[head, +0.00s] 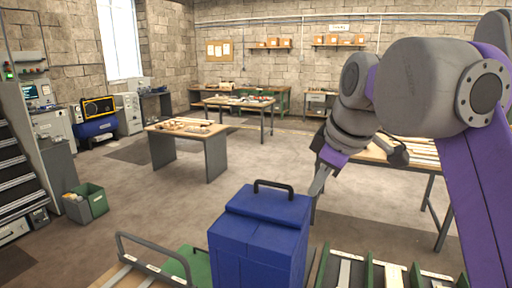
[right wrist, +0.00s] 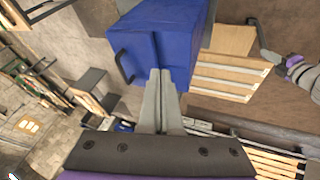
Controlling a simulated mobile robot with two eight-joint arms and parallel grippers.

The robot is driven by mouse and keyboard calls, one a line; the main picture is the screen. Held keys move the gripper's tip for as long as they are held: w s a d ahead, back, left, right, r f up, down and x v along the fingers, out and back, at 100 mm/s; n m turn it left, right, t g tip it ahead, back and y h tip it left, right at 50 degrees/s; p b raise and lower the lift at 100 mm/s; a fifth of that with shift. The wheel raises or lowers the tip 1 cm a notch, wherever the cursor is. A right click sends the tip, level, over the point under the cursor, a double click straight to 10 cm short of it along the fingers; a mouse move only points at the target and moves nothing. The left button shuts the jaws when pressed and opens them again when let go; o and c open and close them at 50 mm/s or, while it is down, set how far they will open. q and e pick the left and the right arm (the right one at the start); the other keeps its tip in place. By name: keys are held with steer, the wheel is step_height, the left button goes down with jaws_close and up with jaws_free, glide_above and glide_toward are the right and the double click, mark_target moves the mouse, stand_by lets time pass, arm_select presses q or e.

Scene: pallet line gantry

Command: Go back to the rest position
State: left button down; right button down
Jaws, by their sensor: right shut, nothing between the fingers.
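My right gripper (head: 319,182) is in the head view at right of centre, at the end of my grey and purple right arm. Its fingers are together and hold nothing. In the right wrist view the shut fingers (right wrist: 160,75) point toward a blue box, overlapping it in the picture; I cannot tell whether they touch it. The blue box (head: 258,240) with a dark top handle stands upright at the bottom middle of the head view, left of and below the gripper. My left gripper is not in the head view.
A green-slatted pallet line (head: 372,272) lies at the bottom right, and a grey rail (head: 150,240) at the bottom left. A wooden table (head: 187,128) stands beyond. A green bin (head: 88,203) is at left. The floor between is clear.

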step_height(320, 180, down, 11)
steer(key=d+m, duration=0.2)
steer(key=m, duration=0.2)
steer(key=s+d+f+m+h, duration=0.1)
steer(key=s+f, duration=0.6)
steer(key=f, duration=0.8)
steer(key=s+d+f+m, duration=0.2)
steer(key=s+f+m, duration=0.4)
steer(key=f, duration=0.9)
steer(key=shift+s+d+f+m+t+h, duration=0.15)
steer(key=shift+s+d+m+t+h, duration=0.2)
steer(key=shift+s, duration=0.65)
